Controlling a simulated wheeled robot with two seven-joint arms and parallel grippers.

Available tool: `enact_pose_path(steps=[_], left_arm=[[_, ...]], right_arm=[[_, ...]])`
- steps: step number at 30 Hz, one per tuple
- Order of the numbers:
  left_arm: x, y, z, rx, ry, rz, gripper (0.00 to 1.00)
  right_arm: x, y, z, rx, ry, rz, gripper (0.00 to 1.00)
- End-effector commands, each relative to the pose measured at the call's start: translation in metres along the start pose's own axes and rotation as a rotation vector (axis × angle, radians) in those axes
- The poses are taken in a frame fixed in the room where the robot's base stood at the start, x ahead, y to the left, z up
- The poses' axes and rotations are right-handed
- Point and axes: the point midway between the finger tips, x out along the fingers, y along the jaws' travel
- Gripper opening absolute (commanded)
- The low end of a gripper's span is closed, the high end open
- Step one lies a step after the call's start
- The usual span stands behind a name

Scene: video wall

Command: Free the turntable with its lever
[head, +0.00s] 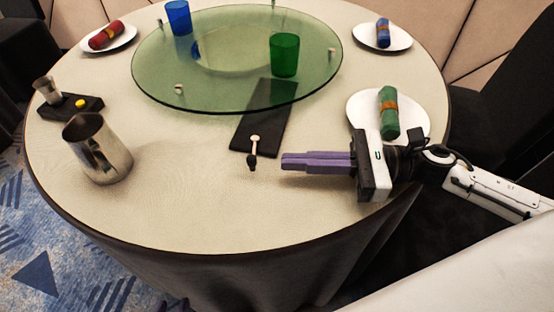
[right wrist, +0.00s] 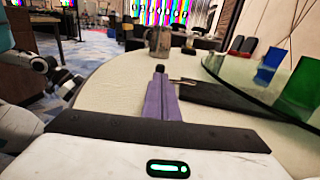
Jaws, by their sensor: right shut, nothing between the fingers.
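The green glass turntable (head: 165,75) sits on the round table's far half. A black plate (head: 275,100) runs out from under its near edge. The small lever (head: 254,147), with a pale pivot and a dark tip, is at the plate's near end and points toward the table's front. My right gripper (head: 284,162) is shut and empty, its purple fingers just right of the lever tip and apart from it. Its fingers also show in the right wrist view (right wrist: 160,72).
A blue cup (head: 178,17) and a green cup (head: 284,55) stand on the turntable. A steel pitcher (head: 98,150) and a black block with a yellow button (head: 78,104) are at left. A plate with a green napkin (head: 389,112) lies beside my right wrist. The table's front is clear.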

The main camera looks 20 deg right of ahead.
Motion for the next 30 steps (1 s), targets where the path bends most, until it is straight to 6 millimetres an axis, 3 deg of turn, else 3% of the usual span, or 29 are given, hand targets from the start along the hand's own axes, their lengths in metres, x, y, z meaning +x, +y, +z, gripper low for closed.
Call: enact_pose_path(steps=[3,9,30], left_arm=[[-0.001,0.000,0.000,-0.001,-0.002,0.000,0.31],[-0.002,0.001,0.000,0.001,-0.002,0.000,0.31],[-0.005,0.001,-0.001,0.005,-0.008,-0.001,0.31]], right_arm=[[0.018,0.000,0.002,-0.002,-0.004,0.002,0.00],[0.036,0.000,0.001,-0.001,-0.002,0.000,0.00],[0.047,0.004,0.002,0.004,-0.002,-0.031,0.00]])
